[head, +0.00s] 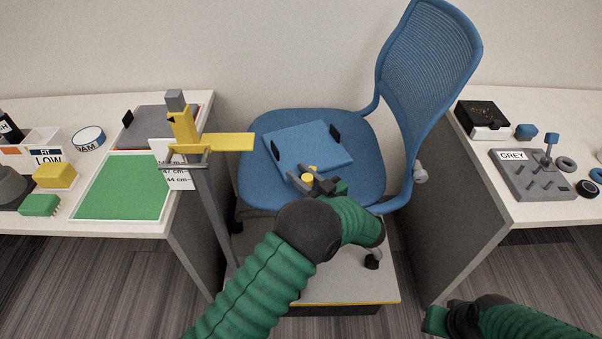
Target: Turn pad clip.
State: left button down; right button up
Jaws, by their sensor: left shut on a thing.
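A blue square pad (312,147) lies on the blue seat of an office chair. Two black clips stand up from it, one at its left side (275,150) and one at its right side (336,133). A small yellow piece (310,170) shows at the pad's front edge. My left gripper (314,178) reaches over the seat front and is shut on this yellow piece; its fingers and wrist hide part of it and of the pad's front edge. My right gripper (437,319) is low at the bottom right, far from the pad, its jaws unclear.
A yellow-topped post (184,130) with a side arm (228,142) stands left of the chair (262,185). The left desk holds a green mat (122,187) and boxes. The right desk holds a grey peg board (530,175) and a black box (482,115).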

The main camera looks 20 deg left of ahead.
dwell(0.5)
pick_arm(q)
jog(key=c, duration=1.1)
grip_release()
jog(key=shift+d, duration=0.1)
